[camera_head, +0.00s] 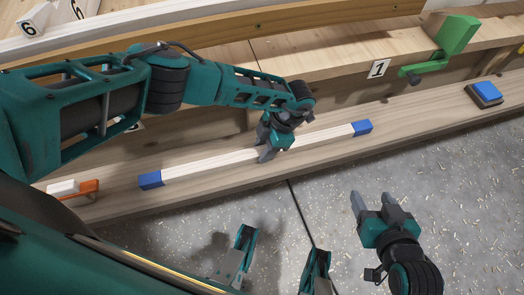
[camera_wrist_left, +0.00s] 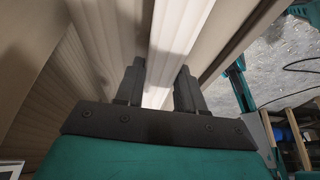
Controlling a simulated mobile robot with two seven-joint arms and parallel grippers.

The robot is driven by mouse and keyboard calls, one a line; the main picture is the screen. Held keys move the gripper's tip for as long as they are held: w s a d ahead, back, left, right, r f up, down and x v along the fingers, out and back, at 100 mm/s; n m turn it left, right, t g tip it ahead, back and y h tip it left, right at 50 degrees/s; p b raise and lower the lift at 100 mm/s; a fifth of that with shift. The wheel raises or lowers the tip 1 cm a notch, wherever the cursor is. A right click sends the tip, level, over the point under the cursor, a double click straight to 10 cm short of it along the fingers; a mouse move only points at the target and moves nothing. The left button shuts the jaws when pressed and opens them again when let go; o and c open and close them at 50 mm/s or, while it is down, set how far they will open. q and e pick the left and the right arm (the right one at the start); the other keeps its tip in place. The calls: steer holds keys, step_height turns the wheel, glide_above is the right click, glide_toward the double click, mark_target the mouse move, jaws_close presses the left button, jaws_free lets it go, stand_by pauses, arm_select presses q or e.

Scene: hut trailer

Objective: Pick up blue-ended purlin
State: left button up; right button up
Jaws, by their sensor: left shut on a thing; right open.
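The blue-ended purlin (camera_head: 215,163) is a long pale ribbed strip with a blue block at each end. It lies along the wooden ledge in the head view, slanting up to the right. My left gripper (camera_head: 267,154) is shut on the purlin near its middle and hides a short stretch of it. In the left wrist view the white purlin (camera_wrist_left: 176,45) runs between the two dark fingers of my left gripper (camera_wrist_left: 160,92). I cannot tell whether the purlin touches the ledge. My right gripper (camera_head: 375,203) is open and empty above the floor at the lower right.
The wooden ledge (camera_head: 440,115) carries a blue-topped block (camera_head: 485,93) at right and an orange-and-white tool (camera_head: 73,188) at left. A green clamp (camera_head: 445,45) and a card marked 1 (camera_head: 377,69) are on the beam behind. The grey floor (camera_head: 340,170) in front is strewn with shavings.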

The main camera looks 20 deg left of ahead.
arm_select(q)
jaws_close()
steer(key=shift+r, duration=0.1)
steer(key=shift+w+r, duration=0.1)
steer(key=shift+r, duration=0.3)
step_height(320, 180, up, 9)
steer(key=p, duration=0.3)
